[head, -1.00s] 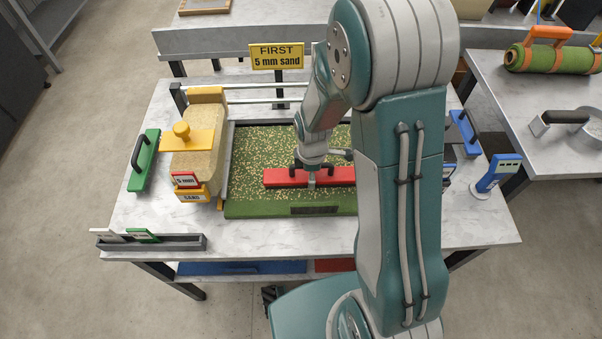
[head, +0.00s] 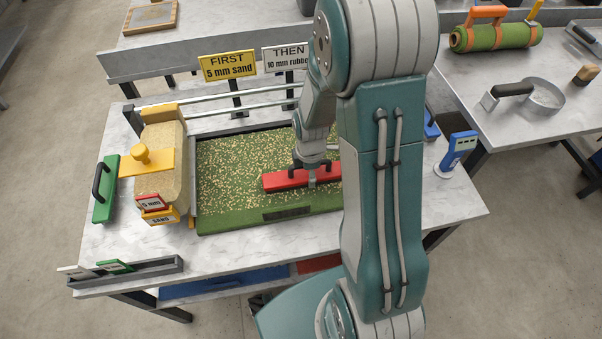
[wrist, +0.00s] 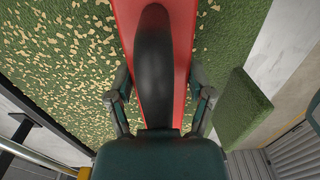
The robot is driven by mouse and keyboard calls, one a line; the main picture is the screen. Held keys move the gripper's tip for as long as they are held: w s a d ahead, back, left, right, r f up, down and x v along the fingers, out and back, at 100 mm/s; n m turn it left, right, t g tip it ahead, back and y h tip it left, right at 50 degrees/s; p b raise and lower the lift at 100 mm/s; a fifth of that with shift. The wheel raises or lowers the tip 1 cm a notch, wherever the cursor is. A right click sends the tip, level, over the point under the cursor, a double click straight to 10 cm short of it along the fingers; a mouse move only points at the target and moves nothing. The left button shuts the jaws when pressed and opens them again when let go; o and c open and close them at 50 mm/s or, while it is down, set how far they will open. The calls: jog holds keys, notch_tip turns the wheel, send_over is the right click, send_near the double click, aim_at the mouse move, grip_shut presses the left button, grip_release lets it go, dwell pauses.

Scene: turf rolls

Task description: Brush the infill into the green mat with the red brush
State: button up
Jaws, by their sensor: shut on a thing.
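The green mat (head: 230,205) lies in a dark frame on the near table, with pale infill (head: 235,158) scattered over its surface. The red brush (head: 284,181) rests on or just above the mat, right of its middle. My gripper (head: 312,170) is shut on the brush's black handle. In the wrist view, my gripper's fingers (wrist: 160,104) stand on both sides of the black handle (wrist: 154,60), and the red brush body (wrist: 183,35) shows beneath it. Infill lies thickly left of the brush there, with few flecks to the right. My arm hides the mat's right end.
A sand hopper (head: 160,185) stands left of the mat, with a green-backed tool (head: 106,188) beside it. Signs reading FIRST 5 mm sand (head: 228,66) and THEN 10 mm rubber (head: 287,58) stand behind. A blue device (head: 458,153) stands at the right. A rolled green turf (head: 495,36) lies on the side table.

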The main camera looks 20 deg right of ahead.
aim_at(298, 175)
dwell(0.3)
jog(key=shift+w+a, duration=0.2)
jog(key=shift+a, duration=0.6)
jog(key=shift+w+a, duration=0.15)
jog(key=shift+a, duration=0.65)
jog(key=shift+d, duration=0.1)
jog(key=shift+s+d, duration=0.2)
jog(key=shift+d, duration=0.6)
jog(key=shift+s+d, duration=0.15)
jog(key=shift+d, duration=0.6)
jog(key=shift+w+a, duration=1.75)
jog(key=shift+a, duration=0.65)
jog(key=shift+w+a, duration=1.75)
jog(key=shift+a, duration=0.6)
jog(key=shift+w+a, duration=1.75)
jog(key=shift+a, duration=0.65)
